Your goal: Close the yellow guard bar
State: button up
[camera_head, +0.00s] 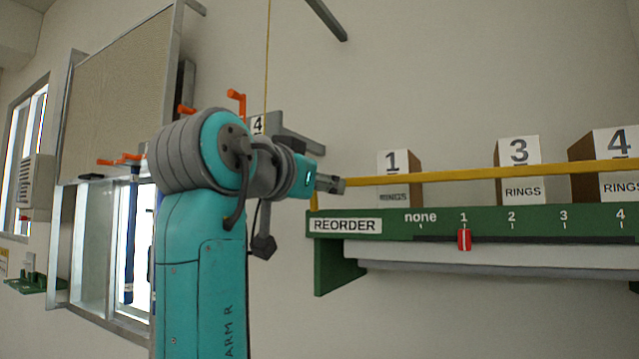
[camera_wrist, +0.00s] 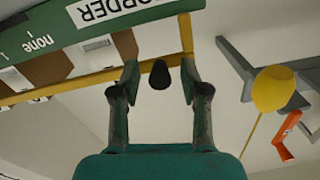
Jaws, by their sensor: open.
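The yellow guard bar (camera_head: 480,173) runs across the front of the ring boxes above the green shelf, nearly level, its right end out of the picture. A short yellow post (camera_head: 314,201) stands at the shelf's left end. In the wrist view, which is upside down, the bar (camera_wrist: 70,85) reaches the fingers from the left and the post (camera_wrist: 186,33) shows beyond them. My gripper (camera_head: 330,184) is open at the bar's left end. In the wrist view, a dark rounded knob (camera_wrist: 160,75) lies between the fingertips; whether they touch it, I cannot tell.
The green shelf (camera_head: 334,250) carries a REORDER scale with a red slider (camera_head: 464,240) at 1. Boxes marked 1 (camera_head: 394,163), 3 (camera_head: 519,155) and 4 (camera_head: 618,146) stand behind the bar. A yellow cord (camera_head: 267,60) hangs nearby; a yellow ball (camera_wrist: 273,88) and grey bracket (camera_wrist: 240,65) are close.

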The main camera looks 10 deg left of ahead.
jog(key=shift+c, duration=0.2)
grip_shut()
jog(key=shift+r, duration=0.1)
jog(key=shift+w+d+r+g+y, duration=0.1)
jog(key=shift+w+r+g+y, duration=0.2)
jog(key=shift+g, duration=0.4)
jog(key=shift+f, duration=0.1)
jog(key=shift+o, duration=0.2)
grip_release()
